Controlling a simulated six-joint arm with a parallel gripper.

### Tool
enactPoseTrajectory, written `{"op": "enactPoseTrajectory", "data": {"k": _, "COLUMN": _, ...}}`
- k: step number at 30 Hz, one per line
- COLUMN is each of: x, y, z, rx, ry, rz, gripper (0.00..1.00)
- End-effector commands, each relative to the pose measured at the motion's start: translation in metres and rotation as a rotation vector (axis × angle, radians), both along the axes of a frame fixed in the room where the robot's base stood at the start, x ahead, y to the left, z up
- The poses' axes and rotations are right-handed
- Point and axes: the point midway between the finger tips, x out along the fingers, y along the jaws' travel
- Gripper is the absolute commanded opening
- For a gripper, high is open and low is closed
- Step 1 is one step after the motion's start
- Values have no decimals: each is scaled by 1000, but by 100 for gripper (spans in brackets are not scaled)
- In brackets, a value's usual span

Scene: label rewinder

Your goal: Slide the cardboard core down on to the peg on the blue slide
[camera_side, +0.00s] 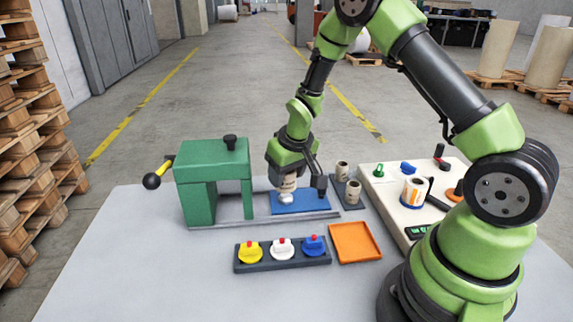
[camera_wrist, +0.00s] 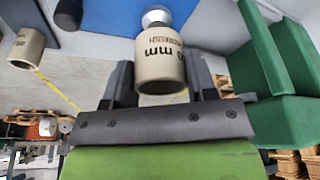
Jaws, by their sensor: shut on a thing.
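The cardboard core (camera_side: 287,184) is a beige tube held upright in my gripper (camera_side: 293,179). In the wrist view the core (camera_wrist: 160,65) shows dark printing, and my gripper (camera_wrist: 163,84) has a finger on each side of it. The peg (camera_side: 286,198) shows as a pale rounded top just below the core's lower end. In the wrist view the peg (camera_wrist: 156,15) shows beyond the core's far end; whether its tip has entered the core I cannot tell. The blue slide (camera_side: 308,204) lies under them; it also shows in the wrist view (camera_wrist: 108,18).
A green press (camera_side: 213,180) with a black-knobbed lever stands left of the slide. A knob rack (camera_side: 282,256) and an empty orange tray (camera_side: 355,242) lie in front. A white machine (camera_side: 390,205) stands right.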

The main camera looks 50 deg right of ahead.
Motion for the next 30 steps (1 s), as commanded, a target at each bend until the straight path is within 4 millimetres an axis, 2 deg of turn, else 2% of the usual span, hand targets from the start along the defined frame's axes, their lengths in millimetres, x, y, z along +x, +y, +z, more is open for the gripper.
{"op": "enactPoseTrajectory", "data": {"k": 18, "x": 0, "y": 0, "z": -34, "rx": 1, "ry": -1, "rz": 2, "gripper": 40}}
{"op": "enactPoseTrajectory", "data": {"k": 30, "x": 0, "y": 0, "z": -34, "rx": 0, "ry": -1, "rz": 1, "gripper": 40}}
